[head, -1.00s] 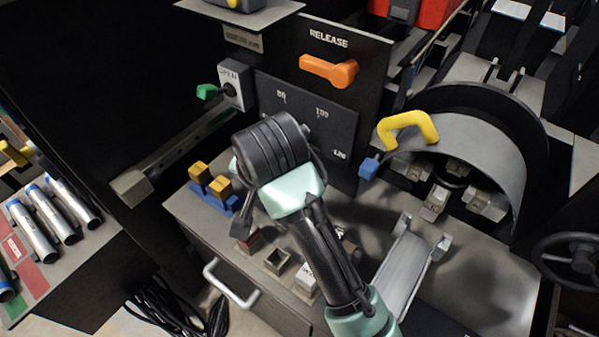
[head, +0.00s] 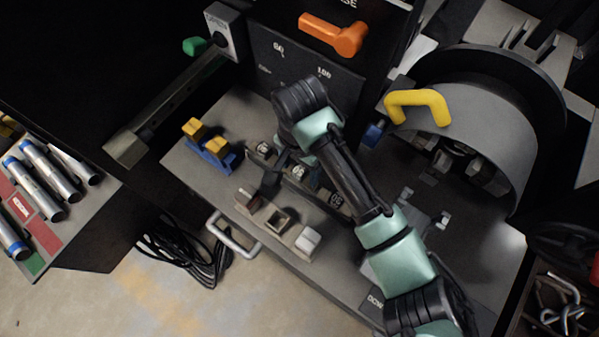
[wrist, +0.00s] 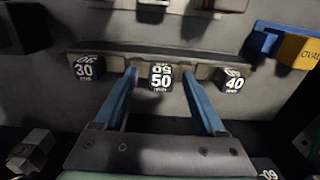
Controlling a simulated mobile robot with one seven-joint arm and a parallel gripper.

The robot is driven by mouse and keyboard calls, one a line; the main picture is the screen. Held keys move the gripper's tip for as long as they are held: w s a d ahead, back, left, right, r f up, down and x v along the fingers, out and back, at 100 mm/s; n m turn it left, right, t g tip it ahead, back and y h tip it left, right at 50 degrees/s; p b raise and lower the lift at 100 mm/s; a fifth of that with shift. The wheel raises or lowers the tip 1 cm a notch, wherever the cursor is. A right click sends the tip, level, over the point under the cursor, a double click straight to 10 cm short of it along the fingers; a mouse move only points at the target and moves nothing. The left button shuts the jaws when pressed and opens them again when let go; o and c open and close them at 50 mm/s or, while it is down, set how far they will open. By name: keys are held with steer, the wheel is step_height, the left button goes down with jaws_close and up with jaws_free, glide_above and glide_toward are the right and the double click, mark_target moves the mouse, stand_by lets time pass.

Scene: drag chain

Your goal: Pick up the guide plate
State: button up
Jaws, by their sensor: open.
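No part is plainly marked as the guide plate, so I cannot tell for sure which it is. A holder bar (wrist: 205,58) carries black number blocks: 30 (wrist: 84,68), 50 (wrist: 160,77) and 40 (wrist: 233,80). My gripper (wrist: 159,73) is open, its two blue fingers reaching toward the bar on either side of block 50. I see no contact. In the head view my gripper (head: 283,170) is low over the bench, at the row of number blocks. The middle block (head: 298,172) shows there, and my wrist and fingers partly cover the row.
A blue-based holder with yellow tops (head: 208,147) stands left of the row. A grey drum housing with a yellow handle (head: 418,105) stands right. An upright black panel with an orange lever (head: 334,33) rises behind.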

steer(key=shift+f, duration=0.35)
steer(key=shift+w, duration=0.1)
jaws_close()
steer(key=shift+r, duration=0.1)
step_height(320, 180, up, 10)
steer(key=shift+f+p, duration=0.1)
steer(key=shift+p, duration=0.6)
steer(key=c, duration=0.7)
jaws_free()
jaws_close()
